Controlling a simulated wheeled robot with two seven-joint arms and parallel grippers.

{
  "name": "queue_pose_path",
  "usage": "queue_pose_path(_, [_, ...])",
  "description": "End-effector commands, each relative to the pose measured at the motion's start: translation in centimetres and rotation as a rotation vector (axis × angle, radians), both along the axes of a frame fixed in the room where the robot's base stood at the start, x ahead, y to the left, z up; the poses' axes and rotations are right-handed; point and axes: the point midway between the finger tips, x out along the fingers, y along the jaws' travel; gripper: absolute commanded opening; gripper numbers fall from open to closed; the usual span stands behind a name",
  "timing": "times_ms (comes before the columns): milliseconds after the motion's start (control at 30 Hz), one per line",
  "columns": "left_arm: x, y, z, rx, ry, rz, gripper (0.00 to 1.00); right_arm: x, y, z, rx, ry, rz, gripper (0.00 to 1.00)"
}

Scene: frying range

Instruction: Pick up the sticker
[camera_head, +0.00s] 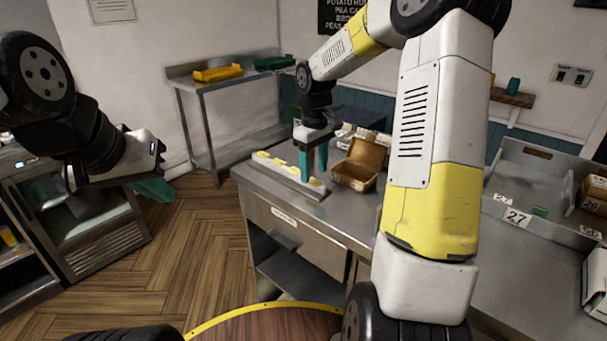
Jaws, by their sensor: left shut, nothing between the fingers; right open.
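A long white strip (290,175) with several yellow round pieces lies on the steel counter. These pieces may be stickers, but they are too small to tell. My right gripper (313,170) points down at the strip's right end, its teal fingers open around or just above that part. I cannot tell whether they touch it. The fingers hide part of the strip. My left gripper (155,189) is at the left, over the floor and away from the counter, shut and empty.
An open brown carton (359,163) stands right beside my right gripper on the steel counter (345,212). A side table (235,79) at the back holds yellow and green trays. Number cards, including 27 (517,217), and boxes are at the right. My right arm hides much of the counter.

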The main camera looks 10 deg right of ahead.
Motion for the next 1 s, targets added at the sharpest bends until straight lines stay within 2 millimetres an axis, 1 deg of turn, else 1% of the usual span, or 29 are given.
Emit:
queue_pose_path(33, [0.0, 0.0, 0.0, 0.000, 0.000, 0.000, 0.00, 0.0, 0.0, -0.7, 0.000, 0.003, -0.001, 0.55])
queue_pose_path(100, [0.0, 0.0, 0.0, 0.000, 0.000, 0.000, 0.00, 0.0, 0.0, -1.3, 0.001, 0.001, -0.001, 0.55])
queue_pose_path(200, [0.0, 0.0, 0.0, 0.000, 0.000, 0.000, 0.00, 0.0, 0.0, -1.7, 0.000, 0.000, 0.000, 0.55])
queue_pose_path(1000, [0.0, 0.0, 0.0, 0.000, 0.000, 0.000, 0.00, 0.0, 0.1, -2.2, 0.000, -0.002, 0.000, 0.55])
